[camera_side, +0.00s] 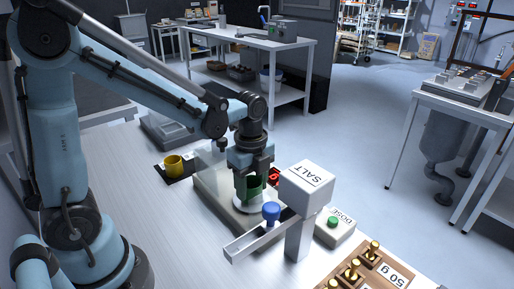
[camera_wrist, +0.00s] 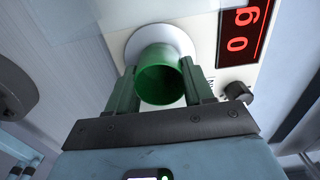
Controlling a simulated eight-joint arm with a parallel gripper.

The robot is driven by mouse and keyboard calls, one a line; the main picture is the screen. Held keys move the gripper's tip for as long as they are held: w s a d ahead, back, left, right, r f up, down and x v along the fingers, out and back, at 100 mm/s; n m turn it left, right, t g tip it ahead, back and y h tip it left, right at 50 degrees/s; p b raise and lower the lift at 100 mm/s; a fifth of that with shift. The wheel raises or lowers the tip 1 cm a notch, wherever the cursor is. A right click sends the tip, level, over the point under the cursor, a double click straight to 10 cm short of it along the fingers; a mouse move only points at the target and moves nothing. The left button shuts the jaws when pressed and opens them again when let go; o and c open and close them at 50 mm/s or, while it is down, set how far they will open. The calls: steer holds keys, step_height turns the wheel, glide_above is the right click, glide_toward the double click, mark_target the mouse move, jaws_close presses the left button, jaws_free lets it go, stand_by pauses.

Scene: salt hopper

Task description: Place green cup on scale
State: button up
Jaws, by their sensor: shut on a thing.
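The green cup (camera_side: 256,183) is between the fingers of my gripper (camera_side: 251,187), which is shut on it. In the wrist view the cup (camera_wrist: 161,80) shows its open mouth, with a finger against each side. The scale (camera_side: 214,192) has a round white pan (camera_wrist: 158,38) directly beyond the cup. The cup is over the pan and very close to it. I cannot tell whether its base touches. The scale's red display (camera_wrist: 240,30) reads 0 g. My fingers partly hide the cup in the side view.
The SALT hopper (camera_side: 305,186) stands just right of my gripper, its chute (camera_side: 250,241) with a blue knob (camera_side: 271,212) in front. A DOSE box (camera_side: 336,229) and brass weights (camera_side: 354,267) lie right. A yellow cup (camera_side: 173,166) stands left.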

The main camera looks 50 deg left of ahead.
steer(key=shift+f, duration=0.15)
steer(key=o, duration=1)
step_height(320, 180, up, 12)
steer(key=s+f+n+t, duration=0.4)
steer(key=n+t, duration=0.3)
steer(key=n, duration=1.1)
steer(key=shift+s, duration=0.5)
